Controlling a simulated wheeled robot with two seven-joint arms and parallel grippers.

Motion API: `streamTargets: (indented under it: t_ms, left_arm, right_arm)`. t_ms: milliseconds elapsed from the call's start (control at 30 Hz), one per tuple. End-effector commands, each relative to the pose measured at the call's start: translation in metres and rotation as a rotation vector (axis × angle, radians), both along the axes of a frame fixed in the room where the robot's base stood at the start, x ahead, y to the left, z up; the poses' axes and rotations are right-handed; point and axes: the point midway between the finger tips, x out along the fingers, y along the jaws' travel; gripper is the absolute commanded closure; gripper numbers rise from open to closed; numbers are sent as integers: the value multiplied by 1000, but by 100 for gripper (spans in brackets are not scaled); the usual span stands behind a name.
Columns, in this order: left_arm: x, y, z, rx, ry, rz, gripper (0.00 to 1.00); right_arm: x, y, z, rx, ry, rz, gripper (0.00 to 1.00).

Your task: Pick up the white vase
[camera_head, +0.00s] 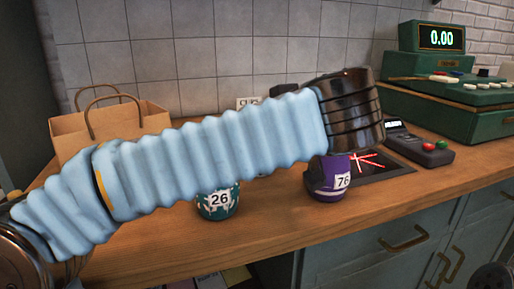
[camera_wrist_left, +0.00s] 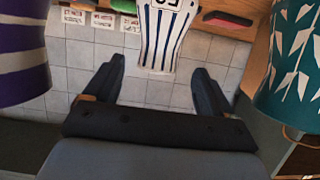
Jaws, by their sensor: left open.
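The white vase (camera_wrist_left: 164,38) with dark stripes and a number label shows at the top middle of the left wrist view, its upper part cut off by the frame. My left gripper (camera_wrist_left: 159,70) is open, with its two fingers apart on either side of the vase's near end and nothing clearly held. In the head view my light-blue left arm crosses the counter; the white vase and the left gripper's fingers cannot be made out behind it. My right gripper is not in view.
A teal vase marked 26 (camera_head: 218,203) and a purple vase marked 76 (camera_head: 328,182) stand on the wooden counter (camera_head: 270,232). In the left wrist view the purple vase (camera_wrist_left: 22,60) and teal vase (camera_wrist_left: 292,75) flank the gripper.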

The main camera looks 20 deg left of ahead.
Motion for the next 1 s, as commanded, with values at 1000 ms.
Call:
streamTargets:
  t_ms: [1000]
  left_arm:
    - [63,40,-25,0,0,-1,40]
  right_arm:
    - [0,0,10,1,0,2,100]
